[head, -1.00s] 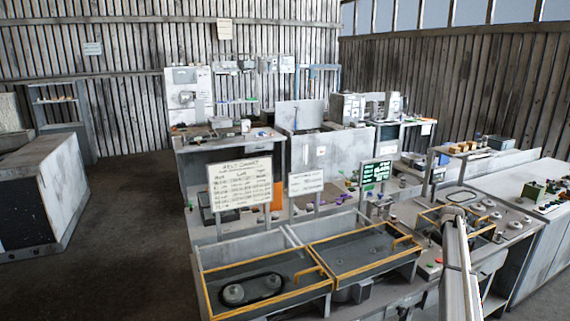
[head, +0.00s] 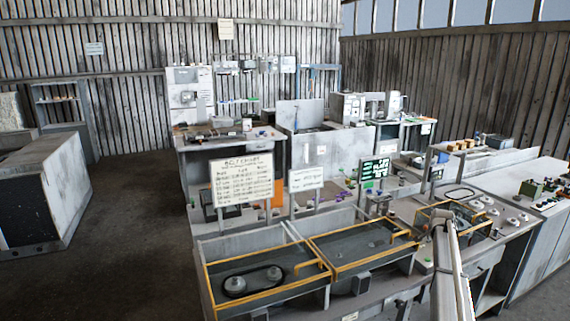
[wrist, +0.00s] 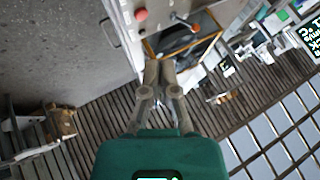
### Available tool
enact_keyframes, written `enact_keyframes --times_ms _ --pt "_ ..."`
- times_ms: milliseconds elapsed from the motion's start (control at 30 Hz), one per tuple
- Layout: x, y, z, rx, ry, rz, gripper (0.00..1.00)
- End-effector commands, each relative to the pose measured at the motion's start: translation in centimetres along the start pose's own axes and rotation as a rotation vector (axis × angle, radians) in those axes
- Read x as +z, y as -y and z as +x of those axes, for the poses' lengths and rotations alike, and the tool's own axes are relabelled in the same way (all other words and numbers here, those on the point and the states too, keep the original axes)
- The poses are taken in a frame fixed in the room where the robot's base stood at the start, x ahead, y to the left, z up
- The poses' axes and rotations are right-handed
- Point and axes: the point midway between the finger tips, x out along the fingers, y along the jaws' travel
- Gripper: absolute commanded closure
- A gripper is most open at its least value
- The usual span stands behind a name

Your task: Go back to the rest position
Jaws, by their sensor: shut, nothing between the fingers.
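In the wrist view my gripper (wrist: 161,68) has its two grey fingers together at the tips, with nothing visible between them. Its green body fills the bottom of that view. The fingers are in free air, with the bench and plank wall behind them. In the head view my arm stands up at the lower right, in front of the benches. The gripper itself cannot be made out there.
A belt tray (head: 211,290) and a second orange-edged tray (head: 330,270) sit on the near bench. A sign board (head: 242,180) stands behind them. A grey cabinet (head: 75,185) stands at left. The floor (head: 130,240) between is clear.

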Motion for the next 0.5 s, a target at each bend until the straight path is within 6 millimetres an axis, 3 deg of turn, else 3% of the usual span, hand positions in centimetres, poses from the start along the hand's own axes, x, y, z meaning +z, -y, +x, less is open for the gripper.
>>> enact_keyframes --times_ms 267,500 --pt "8.3 -0.9 -3.1 0.030 0.084 -0.131 1.00" --pt "19.6 -3.2 -8.0 0.068 0.213 -0.339 1.00"
